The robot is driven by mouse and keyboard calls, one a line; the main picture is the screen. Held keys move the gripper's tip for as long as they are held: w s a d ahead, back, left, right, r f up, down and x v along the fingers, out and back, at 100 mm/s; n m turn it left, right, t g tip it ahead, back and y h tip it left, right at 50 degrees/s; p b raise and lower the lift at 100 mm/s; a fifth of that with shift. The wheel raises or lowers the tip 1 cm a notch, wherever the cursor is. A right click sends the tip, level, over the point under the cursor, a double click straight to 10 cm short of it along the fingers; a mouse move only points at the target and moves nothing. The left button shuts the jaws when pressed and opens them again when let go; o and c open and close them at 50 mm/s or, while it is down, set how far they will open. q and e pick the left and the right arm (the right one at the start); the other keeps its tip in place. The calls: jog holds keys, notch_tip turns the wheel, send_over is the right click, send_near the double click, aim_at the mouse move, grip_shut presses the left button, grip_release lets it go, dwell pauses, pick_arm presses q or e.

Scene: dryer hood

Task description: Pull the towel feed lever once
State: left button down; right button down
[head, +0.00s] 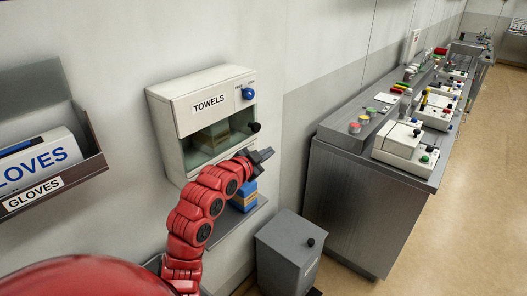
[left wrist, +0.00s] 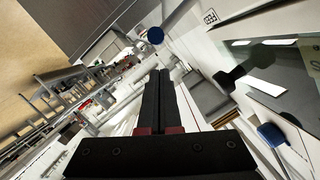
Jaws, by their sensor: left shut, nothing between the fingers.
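The white towel dispenser (head: 196,90), labelled TOWELS, is mounted on the wall in the head view. A blue knob (head: 248,93) sits at the upper right of its front. A black round knob (head: 254,127) sticks out below it at the right side; I take it for the feed lever's end. My left gripper (head: 264,155) is just below this black knob, apart from it as far as I can tell. In the left wrist view its fingers (left wrist: 158,90) are together and empty. Which part the dark shape at their right is, I cannot tell. My right gripper is not in view.
A grey bin with a black knob (head: 289,252) stands on the floor. A glove box (head: 40,160) is at left. A metal bench with devices (head: 365,200) runs along the right.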

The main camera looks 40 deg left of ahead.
pick_arm(q)
jog(key=shift+a+f+p, duration=0.3)
jog(key=shift+a+f, duration=0.4)
jog(key=shift+f, duration=0.2)
